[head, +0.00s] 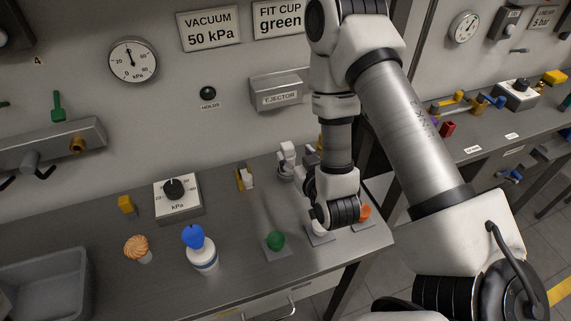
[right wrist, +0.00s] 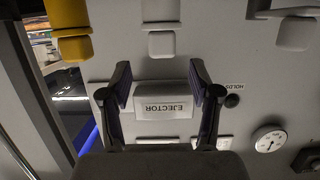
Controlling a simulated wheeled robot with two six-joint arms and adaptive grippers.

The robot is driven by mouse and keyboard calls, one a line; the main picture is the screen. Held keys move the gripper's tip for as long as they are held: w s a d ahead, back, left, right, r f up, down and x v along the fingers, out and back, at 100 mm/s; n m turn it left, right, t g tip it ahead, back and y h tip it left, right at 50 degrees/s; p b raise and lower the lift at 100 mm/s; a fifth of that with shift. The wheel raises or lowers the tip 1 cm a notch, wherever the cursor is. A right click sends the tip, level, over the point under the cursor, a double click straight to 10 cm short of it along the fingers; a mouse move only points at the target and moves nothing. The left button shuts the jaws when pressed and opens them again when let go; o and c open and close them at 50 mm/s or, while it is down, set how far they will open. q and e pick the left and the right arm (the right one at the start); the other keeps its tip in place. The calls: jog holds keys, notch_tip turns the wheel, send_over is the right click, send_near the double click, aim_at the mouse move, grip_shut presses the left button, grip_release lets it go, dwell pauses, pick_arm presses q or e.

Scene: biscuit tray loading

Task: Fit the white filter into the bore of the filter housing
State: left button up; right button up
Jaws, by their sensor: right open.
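My right gripper (right wrist: 160,76) is open and empty in the right wrist view, its two dark fingers apart in front of the ejector box (right wrist: 163,103). In the head view my right wrist hangs over the bench's right part and its fingers are mostly hidden. A small white piece (head: 249,181) stands against a yellow holder on the bench; I cannot tell if it is the white filter. I cannot clearly identify the filter housing or its bore. A grey wall block with a brass fitting (head: 77,145) is at the left. My left gripper is not in view.
A grey bin (head: 45,283) is at front left. Yellow (right wrist: 72,48) and light grey (right wrist: 160,40) pieces are near the gripper.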

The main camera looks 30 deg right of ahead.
aim_at(289, 148)
jog(key=p+x, duration=0.1)
jog(key=x, duration=0.5)
jog(key=shift+w+a+r+p, duration=0.1)
jog(key=shift+a+p, duration=0.05)
jog(key=shift+p, duration=0.15)
jog(key=shift+w, duration=0.1)
jog(key=shift+s, duration=0.25)
jog(key=shift+c, duration=0.7)
grip_shut()
